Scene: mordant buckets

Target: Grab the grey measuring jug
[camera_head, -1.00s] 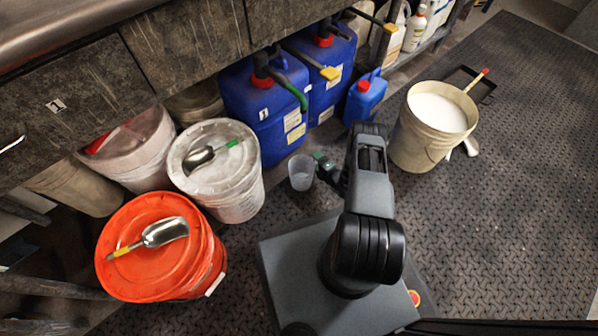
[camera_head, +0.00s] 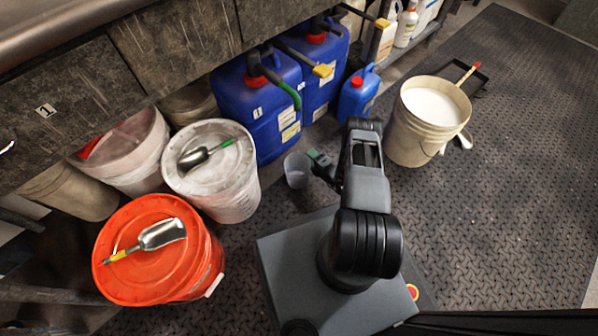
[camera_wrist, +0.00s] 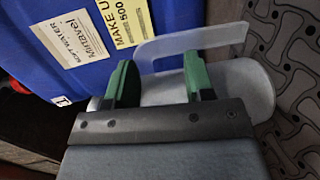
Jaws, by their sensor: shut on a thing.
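The grey measuring jug (camera_head: 296,173) is a small translucent cup, upright, low by the floor in front of the blue canisters in the head view. My gripper (camera_head: 318,158), with green fingertips, is at its right side. In the wrist view my gripper (camera_wrist: 158,82) has its two green fingers apart, with part of the jug (camera_wrist: 250,88) between and beyond them. It is shut on the jug. A pale translucent strip, perhaps its handle or rim, passes behind the fingers. The exact contact is hidden.
Large blue canisters (camera_head: 257,105) stand just behind the jug. A white lidded bucket (camera_head: 215,185) with a scoop and an orange bucket (camera_head: 150,270) are on the left. A beige bucket (camera_head: 420,140) of white contents stands right. The floor (camera_head: 510,200) at right is open.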

